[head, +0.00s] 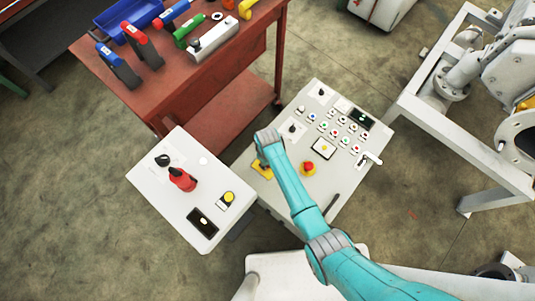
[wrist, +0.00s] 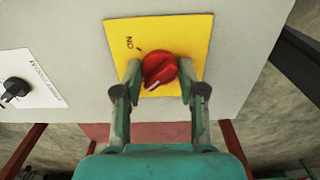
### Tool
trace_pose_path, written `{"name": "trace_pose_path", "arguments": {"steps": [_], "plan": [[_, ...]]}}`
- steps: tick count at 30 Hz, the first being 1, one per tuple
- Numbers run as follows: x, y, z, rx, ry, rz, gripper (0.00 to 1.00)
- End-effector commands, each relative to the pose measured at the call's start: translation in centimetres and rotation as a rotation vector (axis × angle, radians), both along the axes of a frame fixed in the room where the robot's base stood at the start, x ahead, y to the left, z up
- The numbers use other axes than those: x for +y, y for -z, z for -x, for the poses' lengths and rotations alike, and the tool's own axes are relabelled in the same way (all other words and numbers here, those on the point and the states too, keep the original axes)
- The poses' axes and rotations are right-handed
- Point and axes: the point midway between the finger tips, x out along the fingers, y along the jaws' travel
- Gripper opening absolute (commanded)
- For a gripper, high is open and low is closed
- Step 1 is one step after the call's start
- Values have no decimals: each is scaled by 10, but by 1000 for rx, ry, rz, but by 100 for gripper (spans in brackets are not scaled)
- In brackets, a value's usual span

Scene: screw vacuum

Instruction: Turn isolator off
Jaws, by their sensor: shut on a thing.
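The isolator is a red rotary knob (wrist: 159,70) on a yellow plate (wrist: 190,30) with an "ON" label at its upper left, in the wrist view. The knob sits tilted, with a pale mark at its lower left. My gripper (wrist: 160,76) is shut on the knob, one finger on each side. In the head view, a yellow plate (head: 261,169) shows at the near left side of the grey console (head: 330,190), under my gripper (head: 262,158). The knob is hidden there by my gripper.
A red emergency button (head: 308,168) and several small buttons are on the console top. A white panel (head: 150,185) with a red handle (head: 182,179) stands to the left. A red tool bench (head: 200,90) is behind. A black switch (wrist: 15,89) is left of the plate.

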Motion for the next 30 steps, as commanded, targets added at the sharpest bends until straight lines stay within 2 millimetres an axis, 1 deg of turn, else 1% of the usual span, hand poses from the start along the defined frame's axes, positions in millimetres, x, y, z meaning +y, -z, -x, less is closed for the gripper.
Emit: {"name": "trace_pose_path", "arguments": {"steps": [16, 17, 18, 19, 20, 30], "plan": [[0, 0, 0, 1, -24, 1, 5], [0, 0, 0, 1, -24, 1, 45], [0, 0, 0, 1, -24, 1, 55], [0, 0, 0, 1, -24, 1, 62], [0, 0, 0, 1, -24, 1, 65], [0, -2, 0, -1, -23, -1, 65]]}}
